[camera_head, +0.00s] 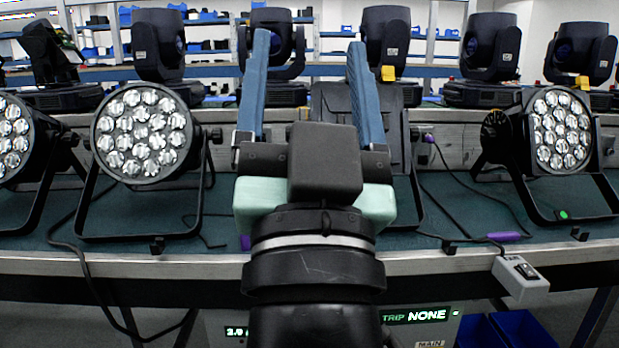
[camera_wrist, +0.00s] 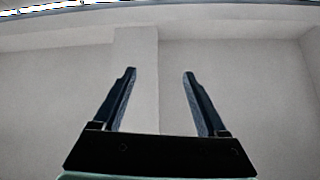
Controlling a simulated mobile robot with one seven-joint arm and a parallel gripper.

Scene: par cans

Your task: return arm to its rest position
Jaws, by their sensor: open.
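My gripper (camera_head: 309,88) is raised in the middle of the head view, its two blue fingers wide apart and pointing up. It also shows in the wrist view (camera_wrist: 159,85), open with nothing between the fingers, against a plain pale wall (camera_wrist: 240,80). My arm and gripper hide part of the bench and most of a par can behind them; only part of that can's dark back and frame (camera_head: 330,100) shows.
Par cans stand on the green bench (camera_head: 190,228): one left (camera_head: 141,134), one at the left edge (camera_head: 14,142), one right (camera_head: 560,130). Moving-head lights (camera_head: 490,55) line the back. Cables and a grey switch box (camera_head: 521,277) hang at the front edge. Blue bins (camera_head: 515,329) are below.

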